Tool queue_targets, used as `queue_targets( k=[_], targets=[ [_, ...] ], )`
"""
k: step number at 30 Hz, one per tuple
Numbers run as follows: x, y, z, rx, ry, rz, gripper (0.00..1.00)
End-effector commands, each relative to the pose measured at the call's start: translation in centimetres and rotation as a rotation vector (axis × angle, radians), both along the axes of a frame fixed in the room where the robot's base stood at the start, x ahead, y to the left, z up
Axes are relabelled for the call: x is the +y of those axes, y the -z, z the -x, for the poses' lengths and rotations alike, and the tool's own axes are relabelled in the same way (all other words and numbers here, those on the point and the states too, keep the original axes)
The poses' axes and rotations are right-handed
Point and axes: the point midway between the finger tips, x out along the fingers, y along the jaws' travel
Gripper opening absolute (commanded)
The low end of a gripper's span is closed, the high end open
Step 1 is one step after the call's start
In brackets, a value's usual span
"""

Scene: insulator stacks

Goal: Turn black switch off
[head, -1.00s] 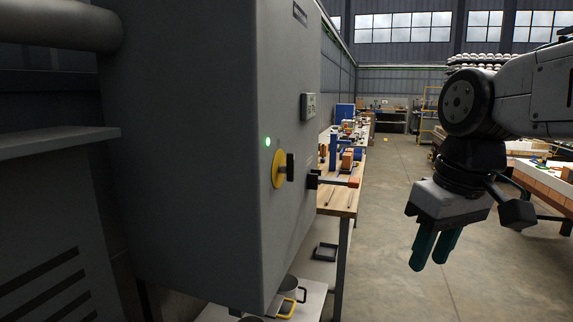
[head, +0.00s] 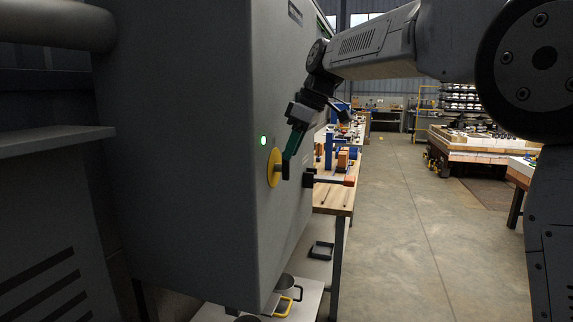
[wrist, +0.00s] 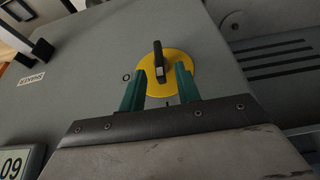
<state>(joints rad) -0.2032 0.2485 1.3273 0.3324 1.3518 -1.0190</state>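The black switch (head: 284,170) is a knob on a yellow disc (head: 273,168) on the grey cabinet face in the head view. In the wrist view the black switch (wrist: 159,60) points roughly up and down the picture on the yellow disc (wrist: 185,67). An "O" mark is to its left. My gripper (head: 287,160) is at the switch, with its teal fingers pointing down at it. In the wrist view my gripper (wrist: 164,69) is open, one finger on each side of the switch's lower end. I cannot tell whether the fingers touch it.
A lit green lamp (head: 263,140) is just above the disc. A wooden workbench (head: 337,200) stands behind the cabinet. The floor (head: 410,230) to the right is clear.

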Motion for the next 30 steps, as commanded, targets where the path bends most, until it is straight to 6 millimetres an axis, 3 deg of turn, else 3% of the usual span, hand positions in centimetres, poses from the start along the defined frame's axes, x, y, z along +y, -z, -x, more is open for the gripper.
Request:
queue_targets(
  k=[3,9,19,23,30],
  targets=[
    [0.7,1.9,-0.3,0.002,0.001,0.0,0.33],
    [1.4,3.9,-0.6,0.001,0.002,0.001,0.33],
    [1.6,4.4,-0.7,-0.001,0.003,0.0,0.33],
    [1.6,4.3,-0.7,0.0,0.002,0.0,0.0],
    [1.6,4.3,-0.7,0.006,0.003,-0.002,0.0]
  ],
)
